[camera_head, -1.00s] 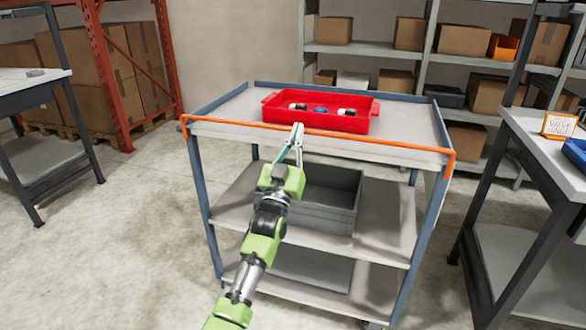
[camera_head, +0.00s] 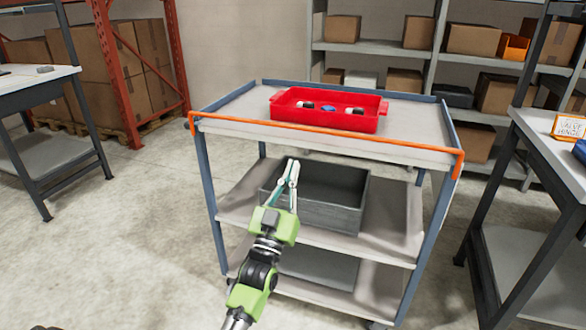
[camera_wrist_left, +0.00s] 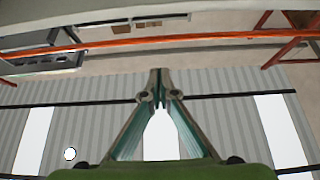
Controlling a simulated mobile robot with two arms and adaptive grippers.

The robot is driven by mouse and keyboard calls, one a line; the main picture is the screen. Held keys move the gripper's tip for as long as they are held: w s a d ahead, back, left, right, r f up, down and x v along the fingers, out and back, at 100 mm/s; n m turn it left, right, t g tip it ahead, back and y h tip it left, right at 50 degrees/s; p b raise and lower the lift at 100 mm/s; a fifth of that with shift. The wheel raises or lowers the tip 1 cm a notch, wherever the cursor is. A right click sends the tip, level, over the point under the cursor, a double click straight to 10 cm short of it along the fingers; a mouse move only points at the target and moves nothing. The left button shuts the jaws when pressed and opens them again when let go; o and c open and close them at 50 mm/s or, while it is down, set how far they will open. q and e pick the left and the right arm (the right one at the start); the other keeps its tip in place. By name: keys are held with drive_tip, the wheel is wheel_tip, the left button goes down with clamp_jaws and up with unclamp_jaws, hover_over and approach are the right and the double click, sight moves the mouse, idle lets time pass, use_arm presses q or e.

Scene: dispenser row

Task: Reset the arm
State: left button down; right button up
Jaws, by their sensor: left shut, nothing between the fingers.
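My left gripper (camera_head: 291,172) is in front of the cart, below the level of its top shelf, with its green wrist beneath it in the head view. Its fingers come together at the tips and hold nothing. In the left wrist view the gripper (camera_wrist_left: 159,78) also shows with its fingertips together. In the head view the left arm comes up from the bottom of the picture. My right gripper is not seen in these frames.
The cart (camera_head: 409,141) has an orange front rail (camera_head: 330,133). A red tray (camera_head: 345,121) with several small items stands on top. A grey bin (camera_head: 335,212) sits on the middle shelf. Workbenches stand left (camera_head: 30,87) and right (camera_head: 541,133); the floor at left is clear.

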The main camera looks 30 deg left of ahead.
use_arm(q)
drive_tip(key=shift+h, duration=0.3)
